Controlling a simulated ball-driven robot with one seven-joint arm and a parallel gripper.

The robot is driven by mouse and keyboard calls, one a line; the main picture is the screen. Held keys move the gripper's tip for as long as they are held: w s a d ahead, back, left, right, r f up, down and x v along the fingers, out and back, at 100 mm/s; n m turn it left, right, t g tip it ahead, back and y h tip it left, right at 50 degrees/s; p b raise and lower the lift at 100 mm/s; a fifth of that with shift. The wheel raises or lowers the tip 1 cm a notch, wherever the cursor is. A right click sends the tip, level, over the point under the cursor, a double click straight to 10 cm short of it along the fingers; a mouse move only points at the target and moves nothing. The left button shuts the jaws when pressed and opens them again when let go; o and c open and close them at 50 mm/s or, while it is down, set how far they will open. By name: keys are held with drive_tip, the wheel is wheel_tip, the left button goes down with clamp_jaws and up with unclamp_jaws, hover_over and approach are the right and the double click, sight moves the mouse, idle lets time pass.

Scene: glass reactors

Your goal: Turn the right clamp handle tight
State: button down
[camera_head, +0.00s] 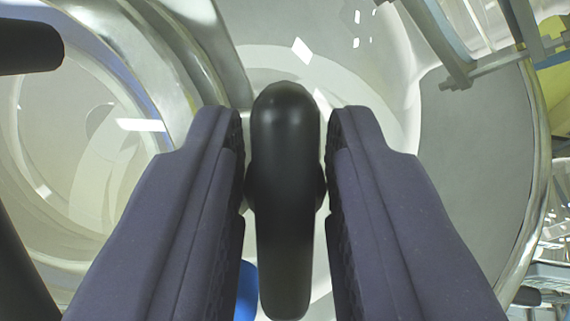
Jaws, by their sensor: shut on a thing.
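A black, rounded clamp handle (284,215) stands upright in the middle of the camera view, its rounded end toward the top. My gripper (285,165) has one dark grey-purple finger on each side of it and is shut on the handle. The fingers touch the handle around its middle, where it bulges a little. What the handle is fixed to is hidden behind it and the fingers. Whether this is the right handle cannot be told from this view alone.
A large glass vessel with metal rims (200,50) fills the background close behind. Another black rounded part (28,47) reaches in at the upper left. A metal frame (480,70) is at the upper right. A blue part (246,290) shows low behind the handle.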

drive_tip(key=m+h, duration=0.1)
drive_tip(key=m, duration=0.3)
drive_tip(key=shift+d+b, duration=0.1)
drive_tip(key=shift+b, duration=0.25)
drive_tip(key=m+p, duration=0.1)
drive_tip(key=m, duration=0.1)
drive_tip(key=m+g+h+p, duration=0.1)
drive_tip(key=m, duration=0.2)
drive_tip(key=shift+r+h, duration=0.1)
drive_tip(key=shift+h, duration=0.2)
drive_tip(key=m+g+p, duration=0.1)
drive_tip(key=m+p, duration=0.2)
drive_tip(key=m+g+h+p, duration=0.1)
drive_tip(key=m+p, duration=0.2)
drive_tip(key=p, duration=0.1)
drive_tip(key=shift+s+d+m, duration=0.1)
drive_tip(key=shift+d+m, duration=0.05)
drive_tip(key=shift+m, duration=0.15)
drive_tip(key=m+p, duration=0.1)
drive_tip(key=p, duration=0.1)
drive_tip(key=m+p, duration=0.1)
drive_tip(key=p, duration=0.1)
drive_tip(key=shift+s+f+m+g, duration=0.1)
drive_tip(key=shift+f+m+g, duration=0.2)
drive_tip(key=shift+m+g, duration=0.1)
drive_tip(key=c, duration=1.1)
unclamp_jaws()
